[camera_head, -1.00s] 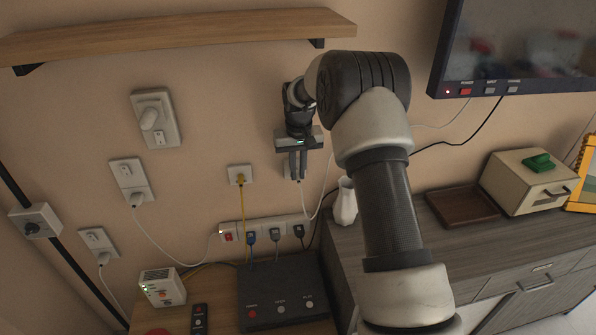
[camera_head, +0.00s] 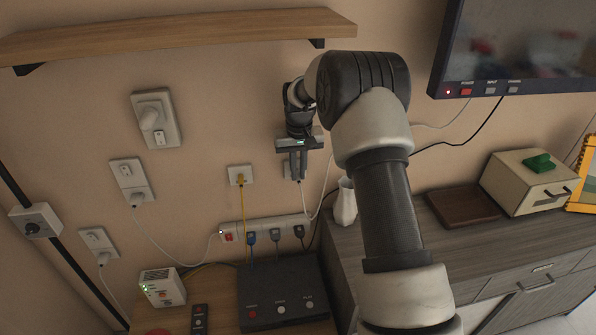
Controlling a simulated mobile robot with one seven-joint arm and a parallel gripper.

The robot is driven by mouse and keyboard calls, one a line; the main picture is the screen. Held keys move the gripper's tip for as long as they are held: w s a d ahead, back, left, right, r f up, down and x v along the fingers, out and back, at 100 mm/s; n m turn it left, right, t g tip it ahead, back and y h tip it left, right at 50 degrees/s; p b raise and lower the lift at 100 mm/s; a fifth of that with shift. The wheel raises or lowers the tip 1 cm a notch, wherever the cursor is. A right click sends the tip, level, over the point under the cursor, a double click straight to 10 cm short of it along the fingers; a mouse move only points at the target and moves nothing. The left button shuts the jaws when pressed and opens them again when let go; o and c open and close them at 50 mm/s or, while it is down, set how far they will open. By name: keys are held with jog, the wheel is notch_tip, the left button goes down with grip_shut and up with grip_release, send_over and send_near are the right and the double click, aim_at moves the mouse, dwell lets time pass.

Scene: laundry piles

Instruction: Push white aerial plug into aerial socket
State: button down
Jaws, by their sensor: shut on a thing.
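My gripper (camera_head: 297,176) is in front of the wall, right of the yellow-cabled wall socket, with its fingers pointing down. It is shut on the white aerial plug, which is mostly hidden between the fingers. A white cable (camera_head: 325,184) runs from beside the fingers down toward the power strip. A pale wall plate (camera_head: 288,171), likely the aerial socket, shows only as a sliver behind the fingers. I cannot tell whether the plug touches it or sits inside it.
A yellow cable is in a wall socket (camera_head: 240,175) to the left. Below are a power strip (camera_head: 266,227) with several plugs and a black box (camera_head: 282,290). A white vase (camera_head: 345,203) stands on the cabinet (camera_head: 480,245). A shelf (camera_head: 180,32) hangs above, a screen (camera_head: 520,45) at upper right.

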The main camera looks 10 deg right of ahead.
jog(key=shift+w+p, duration=0.35)
jog(key=shift+w, duration=0.35)
dwell(0.4)
jog(key=c, duration=1.7)
grip_release()
jog(key=s+b, duration=0.3)
jog(key=s, duration=0.6)
jog(key=shift+b, duration=0.3)
